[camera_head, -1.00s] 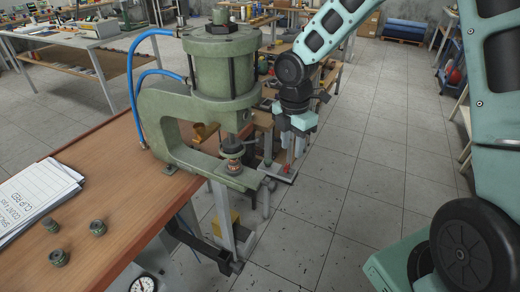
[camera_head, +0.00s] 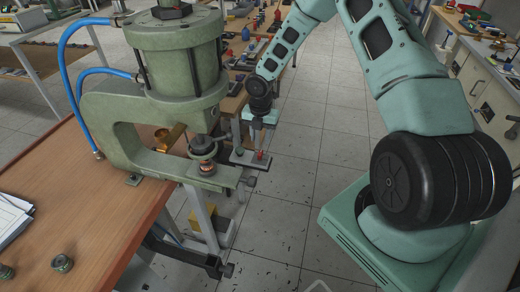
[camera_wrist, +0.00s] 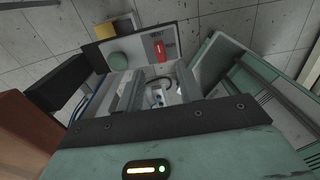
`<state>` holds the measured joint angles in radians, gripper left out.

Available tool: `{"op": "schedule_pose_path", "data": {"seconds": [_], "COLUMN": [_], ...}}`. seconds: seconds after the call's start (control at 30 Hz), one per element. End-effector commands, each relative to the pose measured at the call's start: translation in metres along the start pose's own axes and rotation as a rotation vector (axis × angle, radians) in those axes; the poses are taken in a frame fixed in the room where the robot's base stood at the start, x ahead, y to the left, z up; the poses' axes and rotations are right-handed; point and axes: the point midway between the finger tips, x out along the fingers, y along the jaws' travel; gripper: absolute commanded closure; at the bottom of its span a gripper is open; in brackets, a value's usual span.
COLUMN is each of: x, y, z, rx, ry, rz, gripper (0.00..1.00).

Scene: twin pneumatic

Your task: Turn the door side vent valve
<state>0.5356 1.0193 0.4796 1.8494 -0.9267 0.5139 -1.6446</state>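A red valve handle (camera_head: 260,155) stands on a small plate (camera_head: 239,158) beside the press's right foot. In the wrist view the red handle (camera_wrist: 159,50) lies on a light panel (camera_wrist: 148,42) with small lettering, next to a round green knob (camera_wrist: 118,61). My gripper (camera_head: 258,142) hangs pointing down just above the plate, close to the handle; contact cannot be told. In the wrist view, the two grey fingers of my gripper (camera_wrist: 158,88) stand apart, with no object seen held, and the handle shows beyond them. Which side is the door is not visible.
The green press (camera_head: 180,70) with blue hoses (camera_head: 63,60) stands on a wooden table (camera_head: 90,200) at left. A loose round fitting (camera_head: 62,263) lies near the table's front. Shelves with tools stand behind my arm.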

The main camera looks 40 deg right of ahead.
Motion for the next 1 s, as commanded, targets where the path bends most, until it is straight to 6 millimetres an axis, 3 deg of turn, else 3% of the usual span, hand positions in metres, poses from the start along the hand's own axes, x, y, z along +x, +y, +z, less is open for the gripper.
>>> {"op": "schedule_pose_path", "data": {"seconds": [0.1, 0.33, 0.77, 0.8, 0.93, 1.0], "x": [0.025, 0.059, 0.071, 0.071, 0.071, 0.071], "y": [0.000, 0.000, 0.000, 0.000, 0.000, 0.000], "z": [-0.001, -0.001, 0.000, 0.000, 0.000, 0.000], "rx": [-0.001, 0.000, 0.000, 0.000, 0.000, 0.000], "ry": [0.003, 0.001, -0.001, -0.001, -0.001, -0.001], "rz": [-0.003, 0.000, 0.000, 0.000, 0.000, 0.000], "gripper": [0.64, 0.64, 0.64, 0.66, 1.00, 1.00]}}
